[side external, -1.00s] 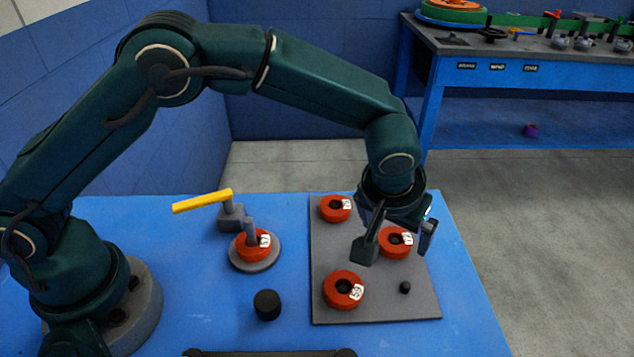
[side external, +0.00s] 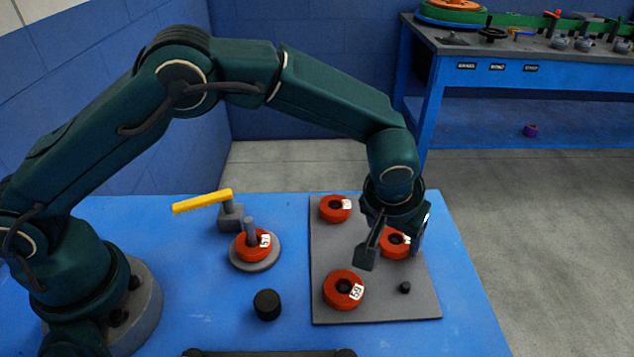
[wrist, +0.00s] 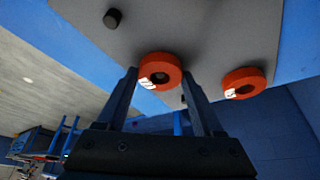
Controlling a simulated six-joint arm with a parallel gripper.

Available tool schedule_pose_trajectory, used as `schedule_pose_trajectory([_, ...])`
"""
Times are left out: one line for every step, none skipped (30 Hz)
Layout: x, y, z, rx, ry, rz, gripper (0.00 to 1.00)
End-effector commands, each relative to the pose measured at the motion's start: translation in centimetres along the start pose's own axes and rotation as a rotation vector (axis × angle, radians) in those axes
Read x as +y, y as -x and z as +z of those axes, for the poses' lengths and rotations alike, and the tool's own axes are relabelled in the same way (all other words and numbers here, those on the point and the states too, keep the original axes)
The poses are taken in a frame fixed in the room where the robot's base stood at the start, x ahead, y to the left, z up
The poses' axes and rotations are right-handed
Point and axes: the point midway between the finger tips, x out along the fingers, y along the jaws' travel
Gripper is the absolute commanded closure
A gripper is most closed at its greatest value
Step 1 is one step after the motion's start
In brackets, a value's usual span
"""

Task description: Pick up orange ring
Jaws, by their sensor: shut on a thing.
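The orange ring (side external: 394,251) at the right of the grey board (side external: 325,260) lies between the fingers of my gripper (side external: 393,248). The fingers are shut on it from both sides, and one finger partly hides it. In the wrist view the same ring (wrist: 160,60) sits between the two fingertips. It appears to be at board level; I cannot tell whether there is any gap beneath it. Two more orange rings lie on the board, one at the back left (side external: 328,214) and one at the front left (side external: 330,291). Another (side external: 243,251) sits around a grey peg.
The peg's round base (side external: 245,265) stands left of the board. Behind it is a grey block with a yellow bar (side external: 203,202). A black cylinder (side external: 267,305) stands in front, and a small black knob (side external: 405,287) is on the board. Blue table shows free to the right.

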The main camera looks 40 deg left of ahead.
Motion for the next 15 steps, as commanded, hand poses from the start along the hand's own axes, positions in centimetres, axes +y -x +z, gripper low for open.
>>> schedule_pose_trajectory([0.0,0.2,-0.1,0.001,0.001,0.001,0.87])
schedule_pose_trajectory([0.0,0.3,-0.2,0.002,0.001,0.001,0.87])
schedule_pose_trajectory([0.0,0.5,-0.3,0.002,0.002,0.001,0.87])
schedule_pose_trajectory([0.0,0.7,-0.4,0.002,0.002,0.001,0.87])
schedule_pose_trajectory([0.1,0.9,-0.5,0.003,0.002,0.002,0.87])
schedule_pose_trajectory([0.1,1.3,-0.6,0.004,0.002,0.003,0.87])
schedule_pose_trajectory([0.1,1.6,-0.8,0.004,0.002,0.003,0.87])
schedule_pose_trajectory([0.1,2.0,-0.9,0.004,0.002,0.003,0.87])
schedule_pose_trajectory([0.1,2.5,-1.2,0.005,0.003,0.003,0.87])
schedule_pose_trajectory([0.1,2.9,-1.3,0.005,0.003,0.002,0.87])
schedule_pose_trajectory([0.1,3.4,-1.6,0.006,0.003,0.003,0.87])
schedule_pose_trajectory([0.0,4.1,-1.8,0.006,0.003,0.003,0.87])
schedule_pose_trajectory([-0.7,4.2,-1.9,0.003,0.005,0.0,0.87])
schedule_pose_trajectory([-1.2,4.3,-2.1,0.002,0.006,-0.001,0.87])
schedule_pose_trajectory([-1.8,4.7,-2.3,0.002,0.006,-0.001,0.87])
